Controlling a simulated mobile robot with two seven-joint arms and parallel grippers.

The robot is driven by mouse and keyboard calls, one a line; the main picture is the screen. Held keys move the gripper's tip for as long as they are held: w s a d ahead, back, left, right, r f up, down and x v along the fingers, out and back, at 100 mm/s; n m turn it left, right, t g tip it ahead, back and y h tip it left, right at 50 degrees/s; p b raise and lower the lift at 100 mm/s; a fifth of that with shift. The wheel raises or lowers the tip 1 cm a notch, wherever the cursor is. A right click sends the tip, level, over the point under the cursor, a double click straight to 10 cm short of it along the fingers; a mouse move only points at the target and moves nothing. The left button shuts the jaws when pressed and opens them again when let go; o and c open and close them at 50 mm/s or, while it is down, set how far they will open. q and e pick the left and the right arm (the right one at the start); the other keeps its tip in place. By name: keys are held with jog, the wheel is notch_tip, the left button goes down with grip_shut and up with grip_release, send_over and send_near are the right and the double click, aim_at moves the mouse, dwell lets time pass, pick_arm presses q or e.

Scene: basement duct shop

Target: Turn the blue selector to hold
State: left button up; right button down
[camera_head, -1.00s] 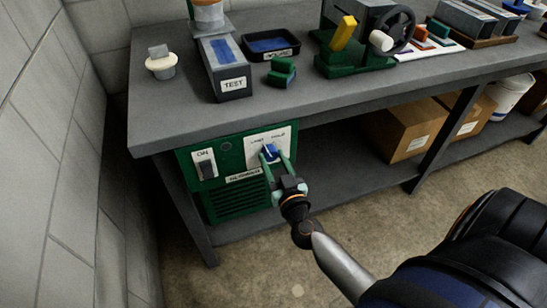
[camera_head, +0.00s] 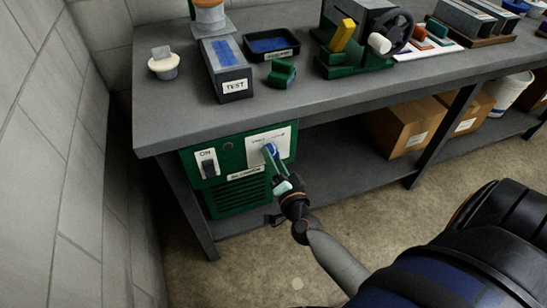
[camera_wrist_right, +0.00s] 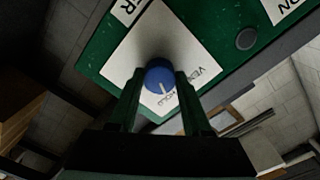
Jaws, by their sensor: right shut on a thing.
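The blue selector (camera_head: 269,148) is a round knob on a white plate (camera_head: 282,137) on the front of the green blower box (camera_head: 240,199) under the bench. My right gripper (camera_head: 272,154) reaches up to it, its green fingers hiding much of the knob. In the right wrist view the selector (camera_wrist_right: 158,73) sits between the two fingers, which are shut on its sides. Its white pointer line faces down and slightly right, towards the printed HOLD; VENT is printed further right. The lettering is partly covered. My left gripper is out of view.
The bench top (camera_head: 190,117) overhangs the box and carries a TEST block (camera_head: 227,75) and a black tray (camera_head: 270,57). Cardboard boxes (camera_head: 405,129) stand on the lower shelf. A block wall (camera_head: 55,150) is close on the left.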

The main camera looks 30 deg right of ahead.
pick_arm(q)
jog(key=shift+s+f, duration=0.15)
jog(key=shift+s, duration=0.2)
pick_arm(e)
jog(key=shift+m, duration=0.9)
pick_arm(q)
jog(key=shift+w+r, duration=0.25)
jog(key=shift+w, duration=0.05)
pick_arm(e)
jog(key=shift+c, duration=1.7)
grip_release()
